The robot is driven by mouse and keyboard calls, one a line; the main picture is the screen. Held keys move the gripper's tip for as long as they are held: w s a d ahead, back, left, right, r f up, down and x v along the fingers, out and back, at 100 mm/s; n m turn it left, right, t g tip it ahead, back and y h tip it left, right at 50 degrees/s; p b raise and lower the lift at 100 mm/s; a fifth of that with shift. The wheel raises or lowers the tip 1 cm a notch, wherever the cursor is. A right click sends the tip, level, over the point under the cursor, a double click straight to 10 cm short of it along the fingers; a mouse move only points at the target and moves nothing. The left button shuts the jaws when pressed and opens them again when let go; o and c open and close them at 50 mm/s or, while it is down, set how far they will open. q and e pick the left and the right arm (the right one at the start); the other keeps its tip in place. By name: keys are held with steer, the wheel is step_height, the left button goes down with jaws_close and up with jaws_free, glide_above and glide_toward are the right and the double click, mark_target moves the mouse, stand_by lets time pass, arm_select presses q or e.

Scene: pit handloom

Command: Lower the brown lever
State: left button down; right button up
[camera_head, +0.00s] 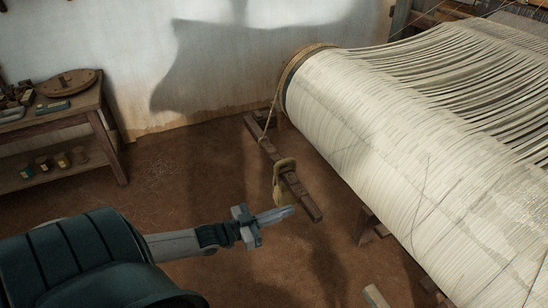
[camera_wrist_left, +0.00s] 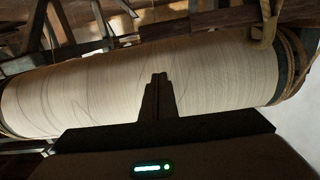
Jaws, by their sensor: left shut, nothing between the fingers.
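The brown lever (camera_head: 300,195) is a long wooden bar that runs from below the end of the warp roll towards the front. A rope (camera_head: 272,112) runs between the roll's end and the lever. A tan weight-like piece (camera_head: 279,185) hangs on the lever near its middle. My left gripper (camera_head: 290,212) is shut and empty, with its tips close to the lever's near part; I cannot tell whether they touch. In the left wrist view the shut fingers (camera_wrist_left: 158,78) show dark against the roll, with the lever (camera_wrist_left: 200,22) at the top. My right gripper is not in view.
The large roll of pale warp threads (camera_head: 370,130) fills the right side. A wooden table (camera_head: 75,112) with tools and small jars stands at the left by the white wall. The brown floor between table and loom is mostly clear.

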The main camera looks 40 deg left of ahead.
arm_select(q)
steer(key=shift+v, duration=1.5)
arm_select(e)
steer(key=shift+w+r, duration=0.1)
arm_select(q)
steer(key=shift+r, duration=0.1)
